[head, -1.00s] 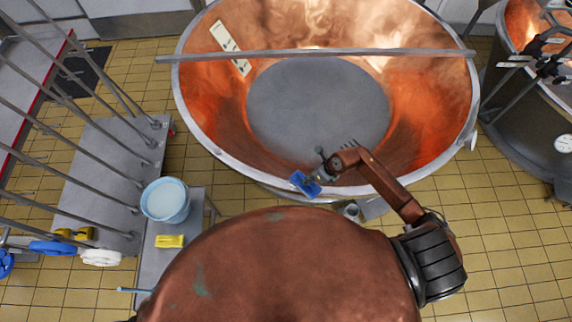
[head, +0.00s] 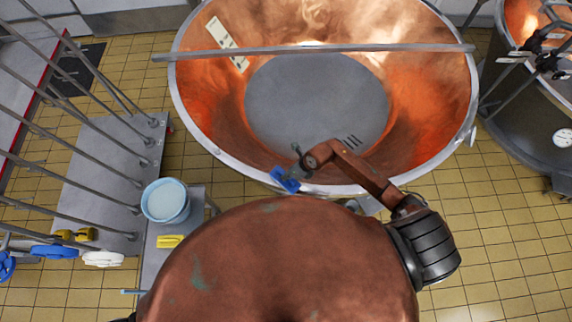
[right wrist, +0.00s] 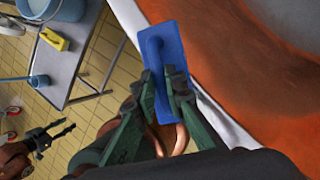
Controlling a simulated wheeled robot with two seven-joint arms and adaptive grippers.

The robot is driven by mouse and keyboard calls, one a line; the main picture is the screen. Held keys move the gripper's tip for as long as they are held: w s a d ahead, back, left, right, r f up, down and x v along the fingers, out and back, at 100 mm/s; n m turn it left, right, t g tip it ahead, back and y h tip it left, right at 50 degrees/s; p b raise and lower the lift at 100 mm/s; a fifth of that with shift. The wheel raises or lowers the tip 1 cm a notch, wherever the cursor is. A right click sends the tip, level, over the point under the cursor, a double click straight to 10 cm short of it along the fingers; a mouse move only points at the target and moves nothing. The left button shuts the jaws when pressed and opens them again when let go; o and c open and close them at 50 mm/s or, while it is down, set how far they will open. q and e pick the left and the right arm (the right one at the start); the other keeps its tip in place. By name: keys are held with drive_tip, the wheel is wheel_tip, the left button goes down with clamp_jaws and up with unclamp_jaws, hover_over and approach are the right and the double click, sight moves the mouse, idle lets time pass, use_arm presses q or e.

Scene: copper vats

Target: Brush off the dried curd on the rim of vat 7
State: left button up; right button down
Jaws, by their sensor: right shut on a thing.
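A large copper vat (head: 420,110) with a pale metal rim (head: 232,160) fills the upper middle of the head view. No number on it is readable. My right gripper (head: 299,164) is shut on a blue brush (head: 285,179) at the vat's near rim. In the right wrist view the brush (right wrist: 166,35) is a flat blue block whose raised grip is between the fingers (right wrist: 165,82). It lies along the rim (right wrist: 222,112); I cannot tell whether it touches. I cannot make out dried curd. My left gripper (right wrist: 52,136) shows open and empty in the right wrist view.
A grey metal bar (head: 320,50) crosses the vat's top. A pale blue bucket (head: 165,201) and a yellow block (head: 170,241) stand on a bench (head: 196,205) at left, beside a railed platform (head: 95,175). Another vat (head: 515,105) stands at right.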

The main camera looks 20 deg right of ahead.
wheel_tip(320, 180, up, 4)
drive_tip(key=shift+f+p, duration=0.25)
drive_tip(key=shift+p, duration=0.8)
drive_tip(key=shift+r+p, duration=0.55)
drive_tip(key=shift+r, duration=0.15)
drive_tip(key=shift+r+p, duration=1.15)
drive_tip(key=shift+r, duration=0.45)
